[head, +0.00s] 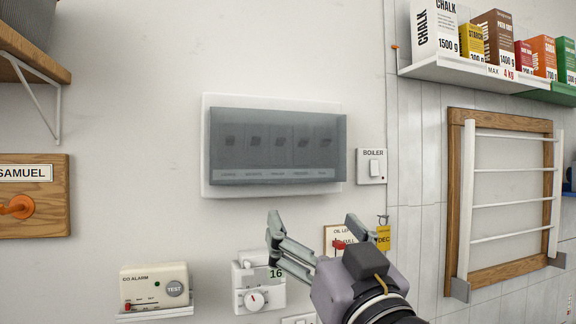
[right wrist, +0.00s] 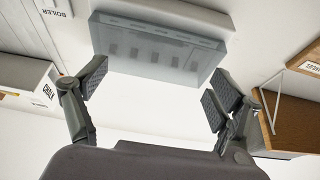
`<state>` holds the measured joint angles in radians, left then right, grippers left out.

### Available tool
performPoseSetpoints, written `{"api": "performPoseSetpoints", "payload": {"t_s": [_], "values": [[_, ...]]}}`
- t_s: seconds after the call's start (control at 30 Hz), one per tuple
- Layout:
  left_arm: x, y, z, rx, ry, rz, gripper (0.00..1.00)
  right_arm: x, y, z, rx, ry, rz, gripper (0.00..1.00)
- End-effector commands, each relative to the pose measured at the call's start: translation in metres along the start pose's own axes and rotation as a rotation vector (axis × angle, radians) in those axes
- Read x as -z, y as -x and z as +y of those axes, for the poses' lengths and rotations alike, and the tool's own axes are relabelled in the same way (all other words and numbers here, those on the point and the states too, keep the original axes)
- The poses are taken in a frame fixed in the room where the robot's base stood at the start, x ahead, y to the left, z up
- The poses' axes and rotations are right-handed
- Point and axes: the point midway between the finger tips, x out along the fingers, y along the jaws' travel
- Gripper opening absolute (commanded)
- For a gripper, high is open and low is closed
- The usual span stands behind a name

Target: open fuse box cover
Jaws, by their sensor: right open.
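The fuse box has a smoky see-through cover (head: 278,165) over a white back plate (head: 206,150) on the wall. Several dark switches and a label strip show through the cover, which lies down over them. The cover also shows in the right wrist view (right wrist: 150,62), upside down, near the top. My right gripper (head: 316,222) is open and empty, below the lower right part of the fuse box. In the right wrist view its fingers (right wrist: 155,88) are spread apart on either side of the cover's near edge, with no contact that I can make out. My left gripper is not in view.
A boiler switch (head: 373,167) sits just right of the fuse box. Below are a CO alarm (head: 155,287), a dial timer (head: 256,299) and a yellow tag (head: 384,238). A shelf with boxes (head: 445,69) and a wooden rack (head: 453,200) stand right.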

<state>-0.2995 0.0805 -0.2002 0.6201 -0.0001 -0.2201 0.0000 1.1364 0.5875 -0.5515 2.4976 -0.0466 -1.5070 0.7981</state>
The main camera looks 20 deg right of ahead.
Motion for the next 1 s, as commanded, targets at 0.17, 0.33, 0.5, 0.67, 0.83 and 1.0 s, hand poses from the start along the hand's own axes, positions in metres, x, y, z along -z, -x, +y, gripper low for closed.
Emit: {"api": "performPoseSetpoints", "payload": {"t_s": [0.17, 0.33, 0.5, 0.67, 0.83, 1.0], "values": [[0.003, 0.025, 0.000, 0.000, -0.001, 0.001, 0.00, 0.003, -0.020, 0.000, 0.000, 0.005, -0.004, 0.87], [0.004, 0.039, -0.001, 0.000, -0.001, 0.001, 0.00, 0.004, -0.058, 0.000, 0.001, 0.005, -0.002, 0.87], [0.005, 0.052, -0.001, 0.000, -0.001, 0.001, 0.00, 0.003, -0.091, 0.000, 0.002, 0.005, -0.002, 0.87], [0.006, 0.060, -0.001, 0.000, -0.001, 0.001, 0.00, 0.002, -0.112, -0.001, 0.002, 0.003, -0.001, 0.87], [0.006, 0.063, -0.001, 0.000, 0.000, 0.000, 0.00, 0.000, -0.121, -0.001, 0.003, 0.003, 0.000, 0.87], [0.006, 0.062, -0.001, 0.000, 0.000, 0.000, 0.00, 0.000, -0.122, -0.001, 0.004, 0.003, 0.000, 0.87]]}}
